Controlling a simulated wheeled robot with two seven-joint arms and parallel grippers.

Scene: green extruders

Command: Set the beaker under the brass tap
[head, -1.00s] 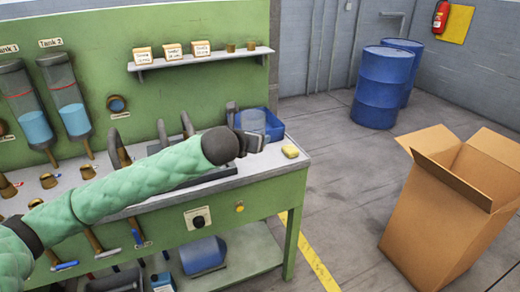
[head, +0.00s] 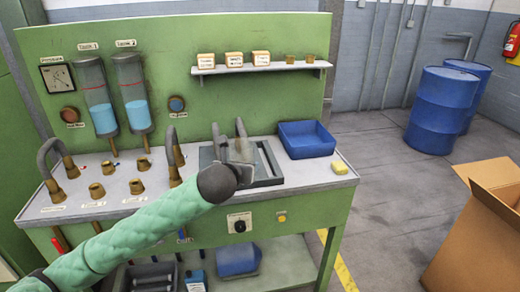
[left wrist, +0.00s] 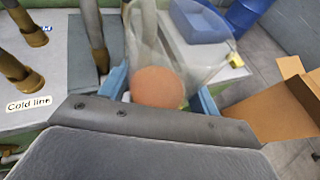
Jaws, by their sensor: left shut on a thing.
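A clear beaker (head: 243,150) is held by my left gripper (head: 242,170) above the dark sink area of the green bench. In the left wrist view the beaker (left wrist: 178,42) stands between the blue jaws (left wrist: 160,95), with a round orange-brown patch at its near end. Several curved grey spouts with brass parts stand on the bench, one at the far left (head: 52,168), one left of the sink (head: 172,150) and two behind the beaker, one of them here (head: 219,145). I cannot tell which is the brass tap. A brass-ended spout (left wrist: 95,40) is left of the beaker. My right gripper is out of view.
Two tanks (head: 132,95) hang on the green panel. A shelf (head: 262,68) holds boxes. An open carton (head: 480,235) and blue drums (head: 441,108) stand on the floor.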

